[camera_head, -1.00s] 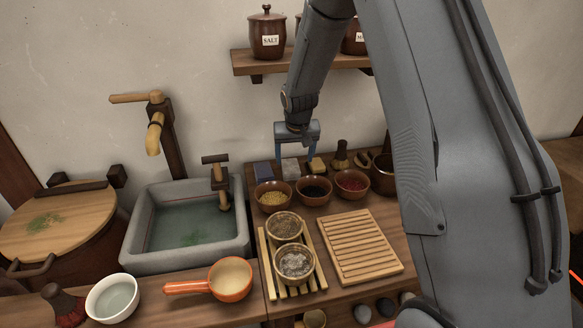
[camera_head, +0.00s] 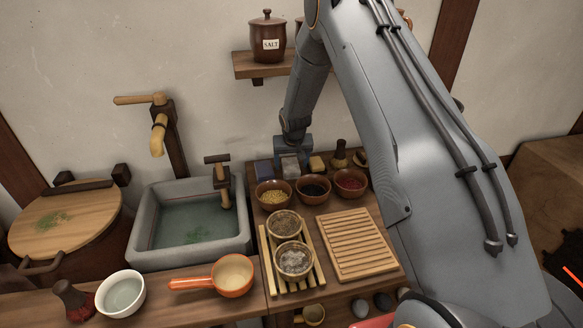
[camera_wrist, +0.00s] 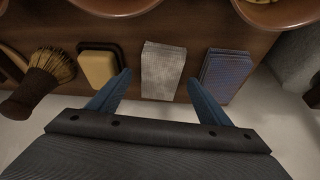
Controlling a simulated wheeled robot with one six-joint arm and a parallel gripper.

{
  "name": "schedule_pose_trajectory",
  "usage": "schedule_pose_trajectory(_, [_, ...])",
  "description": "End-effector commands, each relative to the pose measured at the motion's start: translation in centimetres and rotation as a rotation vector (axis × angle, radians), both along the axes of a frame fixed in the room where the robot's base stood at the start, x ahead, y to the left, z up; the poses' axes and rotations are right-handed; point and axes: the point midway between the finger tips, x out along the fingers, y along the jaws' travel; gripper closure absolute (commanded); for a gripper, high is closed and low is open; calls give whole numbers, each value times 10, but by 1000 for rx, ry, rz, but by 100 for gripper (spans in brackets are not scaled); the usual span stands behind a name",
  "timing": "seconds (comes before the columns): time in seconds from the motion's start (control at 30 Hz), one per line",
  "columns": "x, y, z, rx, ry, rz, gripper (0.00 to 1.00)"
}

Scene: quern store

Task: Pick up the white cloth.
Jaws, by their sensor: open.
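The white cloth (camera_wrist: 163,70) is a folded, pale grey-white stack at the back of the wooden counter. In the wrist view it lies between the two blue fingers of my gripper (camera_wrist: 155,88), with a gap on each side. In the head view the white cloth (camera_head: 290,165) shows just under my gripper (camera_head: 291,160), which is low over the counter near the wall. The gripper is open and holds nothing. I cannot tell whether the fingertips touch the counter.
A folded blue cloth (camera_wrist: 225,75) lies right of the white one in the wrist view. A yellow block on a dark dish (camera_wrist: 99,66) and a brush (camera_wrist: 42,78) lie left. Bowls (camera_head: 273,194) stand close in front. A shelf (camera_head: 262,68) hangs above.

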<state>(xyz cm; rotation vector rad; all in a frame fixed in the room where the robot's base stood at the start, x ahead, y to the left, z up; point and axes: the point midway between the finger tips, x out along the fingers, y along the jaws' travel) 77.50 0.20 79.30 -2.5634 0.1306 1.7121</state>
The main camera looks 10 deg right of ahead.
Motion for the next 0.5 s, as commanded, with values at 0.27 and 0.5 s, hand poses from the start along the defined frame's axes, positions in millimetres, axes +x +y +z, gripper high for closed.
schedule_pose_trajectory(0.27, [3,0,-7,0,-2,0,28])
schedule_pose_trajectory(0.5, [3,0,-7,0,-1,0,28])
